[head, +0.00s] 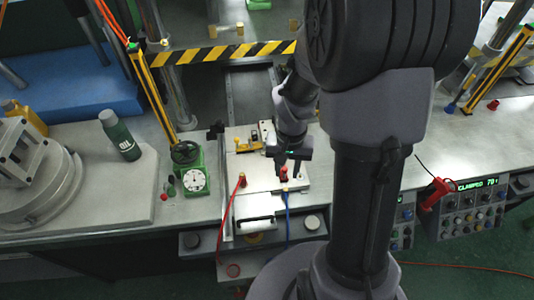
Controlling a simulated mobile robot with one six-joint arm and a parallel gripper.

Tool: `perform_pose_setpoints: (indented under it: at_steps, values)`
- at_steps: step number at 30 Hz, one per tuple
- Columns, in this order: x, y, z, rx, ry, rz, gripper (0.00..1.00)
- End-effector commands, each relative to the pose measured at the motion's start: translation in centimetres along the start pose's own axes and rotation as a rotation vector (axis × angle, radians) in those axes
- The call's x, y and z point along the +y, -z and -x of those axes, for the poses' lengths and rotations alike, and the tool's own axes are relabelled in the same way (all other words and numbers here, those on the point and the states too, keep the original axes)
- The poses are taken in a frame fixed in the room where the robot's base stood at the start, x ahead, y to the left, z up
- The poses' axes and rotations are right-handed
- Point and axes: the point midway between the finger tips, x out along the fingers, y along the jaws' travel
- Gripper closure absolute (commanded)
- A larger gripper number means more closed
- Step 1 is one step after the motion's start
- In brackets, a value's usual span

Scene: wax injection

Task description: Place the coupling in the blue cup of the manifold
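My gripper (291,155) is a small dark shape over the white plate fixture (262,182) in the middle of the bench. Its fingers are too small and dark to show whether they are open or shut. A small red piece (284,174) is just below it; I cannot tell if it is the coupling or whether they touch. No manifold can be made out for certain. A small blue piece (451,107) stands on the bench at the right, with a red piece (493,105) farther right.
A green gauge box (195,181) and a green oil bottle (120,136) stand left of the fixture. A red hose (228,208) and a blue hose (287,210) run off its front. A striped barrier (235,51) crosses behind. A control panel (466,208) is at right.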

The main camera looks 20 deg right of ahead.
Motion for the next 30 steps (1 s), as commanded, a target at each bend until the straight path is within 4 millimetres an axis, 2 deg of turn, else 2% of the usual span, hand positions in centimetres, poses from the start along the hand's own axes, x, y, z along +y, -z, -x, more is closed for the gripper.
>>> perform_pose_setpoints:
  at_steps: [1, 6, 9, 14, 18, 22, 28, 30]
  values:
    - [0.0, -0.2, -2.2, -0.006, -0.002, 0.0, 0.68]
    - [0.0, -0.1, -7.3, -0.005, -0.001, 0.001, 0.68]
    - [0.0, -0.1, -9.3, -0.002, 0.0, 0.001, 0.68]
    - [0.0, 0.1, -11.0, -0.002, 0.0, 0.001, 0.68]
    - [0.3, 0.9, -14.0, -0.002, 0.0, 0.001, 0.68]
    - [0.3, 0.9, -15.4, -0.001, 0.001, 0.001, 0.68]
    - [0.3, 0.9, -15.3, 0.001, 0.001, 0.001, 0.68]
    - [0.3, 0.9, -15.3, 0.001, 0.001, 0.001, 0.8]
